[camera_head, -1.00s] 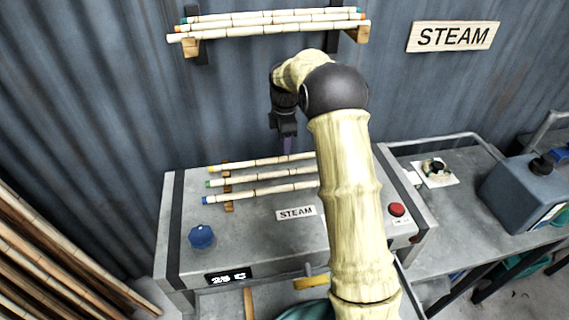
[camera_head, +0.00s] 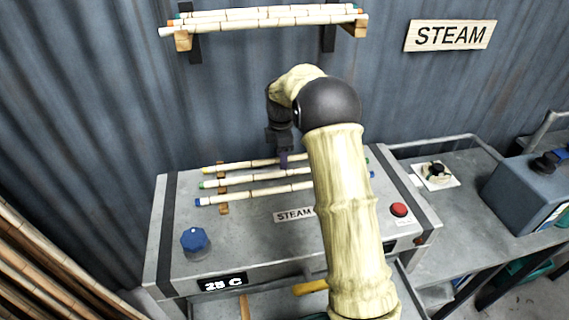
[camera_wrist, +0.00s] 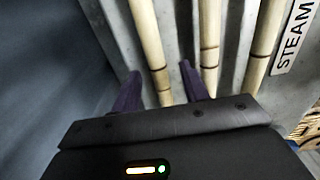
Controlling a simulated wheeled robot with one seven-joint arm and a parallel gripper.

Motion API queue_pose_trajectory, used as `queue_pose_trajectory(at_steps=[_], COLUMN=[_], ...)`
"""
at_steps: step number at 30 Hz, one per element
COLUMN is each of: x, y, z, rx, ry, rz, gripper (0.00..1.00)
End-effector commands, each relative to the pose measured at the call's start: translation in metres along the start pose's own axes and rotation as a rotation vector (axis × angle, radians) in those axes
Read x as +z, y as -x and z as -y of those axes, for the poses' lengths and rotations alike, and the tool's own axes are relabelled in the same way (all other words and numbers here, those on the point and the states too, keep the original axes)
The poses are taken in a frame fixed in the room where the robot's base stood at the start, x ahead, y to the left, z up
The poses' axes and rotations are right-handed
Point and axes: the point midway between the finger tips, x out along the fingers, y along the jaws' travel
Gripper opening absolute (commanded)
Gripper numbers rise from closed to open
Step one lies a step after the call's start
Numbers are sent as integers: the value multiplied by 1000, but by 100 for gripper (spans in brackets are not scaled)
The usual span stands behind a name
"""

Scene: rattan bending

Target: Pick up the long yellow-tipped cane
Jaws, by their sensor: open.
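The yellow-tipped cane (camera_head: 238,167) lies across the top of the grey steam box, farthest back of three parallel canes. Its yellow left end is visible, and part of its length is hidden behind my arm. My gripper (camera_head: 283,160) points down over it near mid-length. In the wrist view my gripper (camera_wrist: 162,86) is open and empty, with the back cane (camera_wrist: 150,45) running between its two purple fingers. I cannot tell whether the fingers touch it.
The green-tipped cane (camera_head: 240,181) and blue-tipped cane (camera_head: 255,192) lie close in front on the same wooden rests. A wall shelf (camera_head: 183,41) above holds several canes. The box (camera_head: 160,240) has a blue knob (camera_head: 195,241) and a red button (camera_head: 399,209).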

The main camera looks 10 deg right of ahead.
Motion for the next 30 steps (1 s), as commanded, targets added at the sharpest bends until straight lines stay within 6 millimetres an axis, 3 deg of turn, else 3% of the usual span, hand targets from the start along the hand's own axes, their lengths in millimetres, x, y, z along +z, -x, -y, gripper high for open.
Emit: queue_pose_trajectory(at_steps=[13, 20, 30], x=[3, 3, 2], y=[1, 1, 3], z=[0, 0, 0], rx=[0, 0, 1], ry=[-5, -4, -3], rz=[0, 0, 0], gripper=[45, 1, 0])
